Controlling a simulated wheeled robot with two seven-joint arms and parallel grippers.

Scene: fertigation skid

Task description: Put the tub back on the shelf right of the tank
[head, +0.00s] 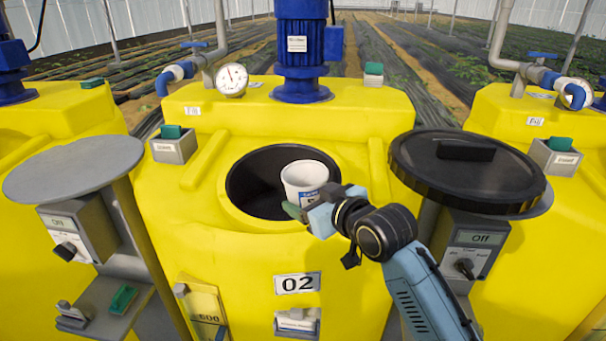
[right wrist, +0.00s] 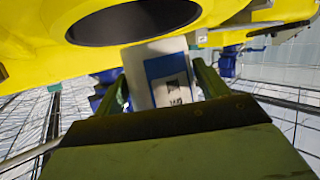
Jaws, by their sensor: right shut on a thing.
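The tub (head: 303,178) is a small white, open-topped container with a blue-and-white label. It is at the open mouth (head: 255,185) of the yellow tank (head: 235,250) marked 02, roughly upright. My right gripper (head: 306,207) is shut on it from the front right. In the right wrist view the tub (right wrist: 158,68) sits between the two green fingers, with the dark opening behind it. A round grey shelf (head: 543,206) stands right of the tank, mostly covered by a large black lid (head: 465,165). My left gripper is not in view.
A bare round grey shelf (head: 75,165) stands left of the tank, with a lower ledge (head: 95,305) below it. A control box reading Off (head: 478,245) is under the right shelf. A blue motor (head: 302,50) and a gauge (head: 232,80) are behind the opening.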

